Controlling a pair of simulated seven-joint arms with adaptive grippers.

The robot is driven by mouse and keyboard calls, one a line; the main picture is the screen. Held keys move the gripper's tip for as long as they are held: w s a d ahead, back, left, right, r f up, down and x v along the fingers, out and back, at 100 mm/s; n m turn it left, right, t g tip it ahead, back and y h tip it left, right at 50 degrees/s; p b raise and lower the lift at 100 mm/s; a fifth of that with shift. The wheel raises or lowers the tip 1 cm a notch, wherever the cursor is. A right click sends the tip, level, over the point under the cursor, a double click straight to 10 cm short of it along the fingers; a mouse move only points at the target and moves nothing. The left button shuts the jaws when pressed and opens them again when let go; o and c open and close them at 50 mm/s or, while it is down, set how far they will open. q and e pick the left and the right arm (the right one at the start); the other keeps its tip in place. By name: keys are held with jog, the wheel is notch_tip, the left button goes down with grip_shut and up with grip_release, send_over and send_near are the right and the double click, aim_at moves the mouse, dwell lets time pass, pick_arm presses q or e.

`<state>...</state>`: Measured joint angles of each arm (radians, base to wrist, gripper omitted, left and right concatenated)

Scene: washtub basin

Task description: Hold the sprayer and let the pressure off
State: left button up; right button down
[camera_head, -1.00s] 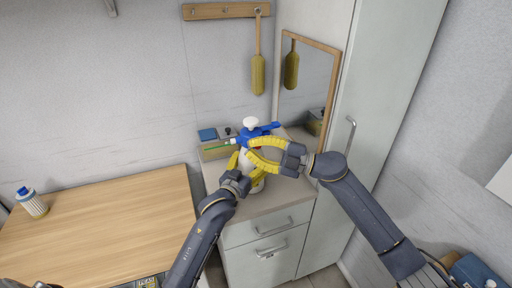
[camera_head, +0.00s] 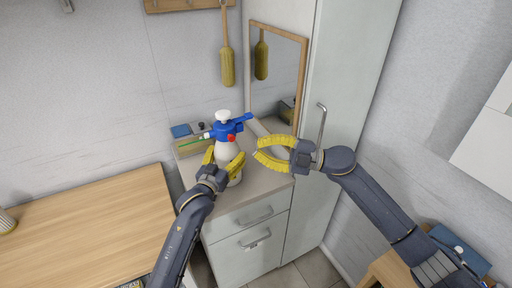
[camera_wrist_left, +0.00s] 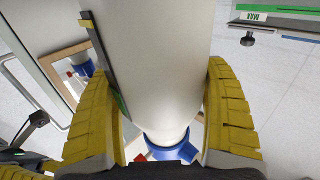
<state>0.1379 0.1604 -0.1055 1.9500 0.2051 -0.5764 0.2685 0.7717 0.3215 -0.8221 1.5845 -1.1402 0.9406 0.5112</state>
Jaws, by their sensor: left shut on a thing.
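The sprayer (camera_head: 227,151) stands upright on the cabinet top, with a pale body, a blue head, a white pump knob and a red part on the head. My left gripper (camera_head: 223,163) is shut on the sprayer's body from the front. In the left wrist view its yellow fingers (camera_wrist_left: 164,115) lie on both sides of the pale body (camera_wrist_left: 150,60), with the blue head at the bottom. My right gripper (camera_head: 256,150) is to the right of the sprayer, apart from it and holding nothing visible. Its fingers curve toward each other; their gap is unclear.
A box with a blue item (camera_head: 181,131) stands behind the sprayer at the left. A mirror (camera_head: 275,85) leans behind at the right, beside a tall cabinet (camera_head: 345,90). A brush (camera_head: 228,65) hangs on the wall. The wooden table (camera_head: 90,230) is mostly bare.

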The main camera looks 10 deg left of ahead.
pick_arm(q)
jog(key=o, duration=1)
